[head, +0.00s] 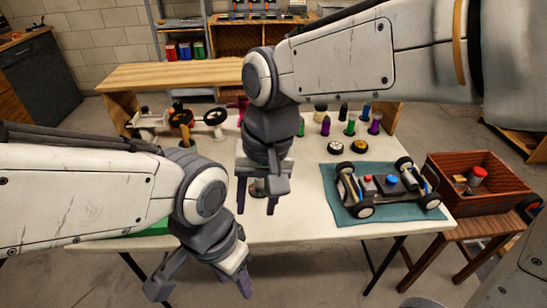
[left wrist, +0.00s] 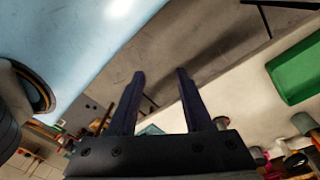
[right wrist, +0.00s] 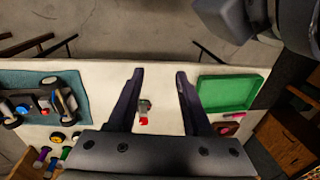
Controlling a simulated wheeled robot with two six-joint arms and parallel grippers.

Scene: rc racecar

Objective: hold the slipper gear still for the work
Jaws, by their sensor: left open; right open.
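My right gripper (head: 257,203) is open and empty over the middle of the white table, fingers pointing down. A small grey piece with a red end (right wrist: 143,108) lies on the table below it, between its fingers in the right wrist view. I cannot tell whether this is the slipper gear; no piece is plainly that gear. My left gripper (head: 236,280) is open and empty in front of the table's near edge, lower than my right one. The RC car (head: 385,188) sits at the right.
The car is on a teal mat (head: 330,205). A brown crate (head: 500,192) stands right of the table. A green tray (right wrist: 230,92) lies at the table's left, partly behind my left arm in the head view. Several bottles and two wheels (head: 360,147) stand behind the mat.

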